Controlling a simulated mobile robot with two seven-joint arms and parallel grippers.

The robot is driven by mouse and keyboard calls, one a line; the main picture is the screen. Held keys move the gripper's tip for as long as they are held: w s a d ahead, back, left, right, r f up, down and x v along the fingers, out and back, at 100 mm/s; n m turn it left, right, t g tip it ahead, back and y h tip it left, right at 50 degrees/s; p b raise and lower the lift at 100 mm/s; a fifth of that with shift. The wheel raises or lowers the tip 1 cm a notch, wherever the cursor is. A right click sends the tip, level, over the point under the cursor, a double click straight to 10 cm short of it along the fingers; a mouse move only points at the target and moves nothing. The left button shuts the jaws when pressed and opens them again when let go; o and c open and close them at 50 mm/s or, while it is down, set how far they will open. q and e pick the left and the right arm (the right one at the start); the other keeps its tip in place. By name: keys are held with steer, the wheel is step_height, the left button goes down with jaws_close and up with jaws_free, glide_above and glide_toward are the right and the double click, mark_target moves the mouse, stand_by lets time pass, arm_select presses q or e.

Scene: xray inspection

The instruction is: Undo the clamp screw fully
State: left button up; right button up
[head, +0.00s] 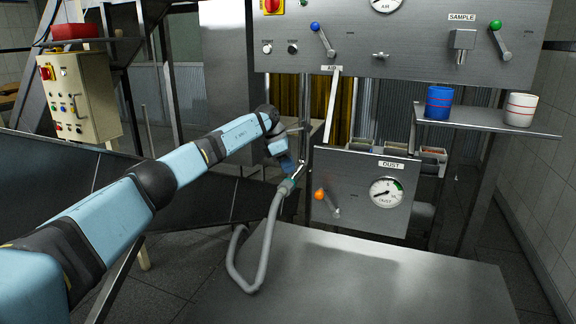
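My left arm reaches in from the left, and my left gripper (287,162) is at the upper end of the grey hose (268,240), beside a thin upright pipe. The gripper is small, dark and partly hidden by my own wrist, so I cannot tell whether its fingers are open or touching anything. A metal hose fitting (298,172) shows just right of the gripper. I cannot make out the clamp screw itself; it is too small or hidden here. My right gripper is not in view.
A bare steel table (370,285) fills the front. The dust panel (365,190) carries an orange-knobbed lever (321,195) and a gauge (386,192). A side shelf (490,120) holds a blue cup (439,102) and a white cup (519,109). A control box (80,95) stands left.

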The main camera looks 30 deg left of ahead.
arm_select(q)
jaws_close()
